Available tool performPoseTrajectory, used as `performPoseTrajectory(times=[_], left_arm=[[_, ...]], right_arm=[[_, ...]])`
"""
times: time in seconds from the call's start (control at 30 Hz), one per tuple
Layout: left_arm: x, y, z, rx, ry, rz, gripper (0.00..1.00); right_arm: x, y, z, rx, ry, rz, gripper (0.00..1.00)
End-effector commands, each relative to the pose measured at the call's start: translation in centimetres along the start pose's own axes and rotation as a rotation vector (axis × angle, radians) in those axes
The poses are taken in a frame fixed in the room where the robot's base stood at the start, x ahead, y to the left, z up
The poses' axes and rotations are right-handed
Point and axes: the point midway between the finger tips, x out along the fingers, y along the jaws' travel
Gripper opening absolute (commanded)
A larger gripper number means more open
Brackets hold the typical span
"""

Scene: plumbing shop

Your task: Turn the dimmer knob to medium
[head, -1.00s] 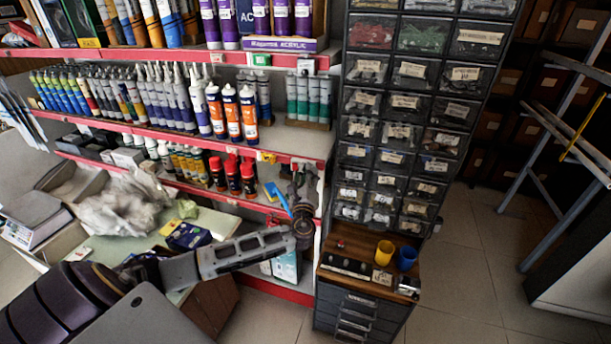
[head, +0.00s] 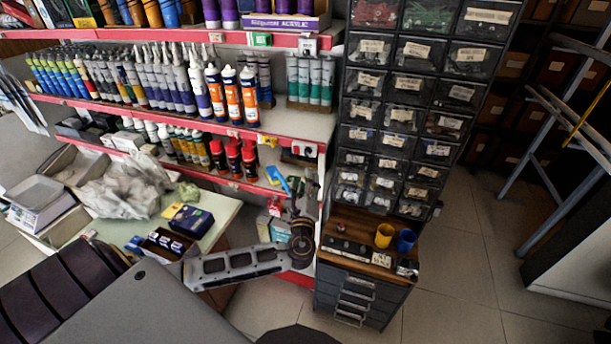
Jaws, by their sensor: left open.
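A small dark control strip (head: 347,247) lies along the front of the wooden top of a low drawer cabinet (head: 352,293). Small fittings show on it, but I cannot tell which is the dimmer knob or how it is set. A small red button or knob (head: 341,228) stands behind the strip. My left gripper (head: 303,190) is open and seems empty, in front of the shelf end, left of the cabinet top and apart from it. Its fingers are dark and hard to separate from the shelf behind. My right gripper is out of view.
A yellow cup (head: 384,236) and a blue cup (head: 405,240) stand on the cabinet top. A tall rack of small drawers (head: 402,115) rises behind it. Shelves of tubes with red edges (head: 180,116) fill the left. The floor (head: 465,270) to the right is clear.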

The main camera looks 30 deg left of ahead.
Motion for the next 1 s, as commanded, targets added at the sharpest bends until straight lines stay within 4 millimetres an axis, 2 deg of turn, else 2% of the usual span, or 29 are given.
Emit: performPoseTrajectory(times=[0.23, 0.8, 1.0], left_arm=[[-1.06, 0.0, 0.02, 0.0, -0.001, 0.0, 0.43], [-1.06, 0.02, 0.02, -0.001, -0.001, 0.0, 0.43], [-1.06, -0.08, -0.11, -0.05, 0.005, -0.004, 0.43]], right_arm=[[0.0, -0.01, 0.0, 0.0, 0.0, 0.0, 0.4], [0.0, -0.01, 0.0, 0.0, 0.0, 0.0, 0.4], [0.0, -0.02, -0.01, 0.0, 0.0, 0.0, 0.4]])
